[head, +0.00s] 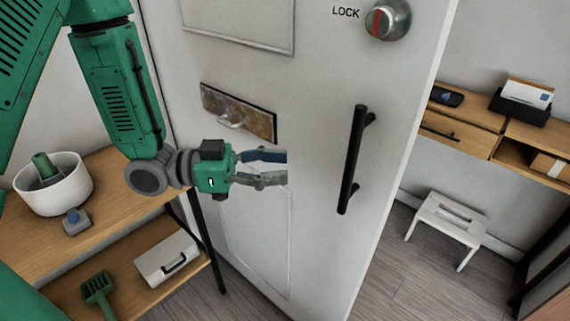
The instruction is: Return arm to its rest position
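My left gripper (272,168) is in the middle of the head view, in front of a white door (310,95). Its arm comes down from the upper left. The two fingers point right toward the black vertical door handle (352,160), with a gap between the fingertips and the handle. The fingers are apart and nothing shows between them. My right gripper is not in the view.
A wooden shelf unit (110,175) stands at left with a white pot (52,185), a white case (167,258) and a green scoop (97,290). The lock knob (388,18) sits high on the door. A white stool (446,217) stands beyond the door on clear floor.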

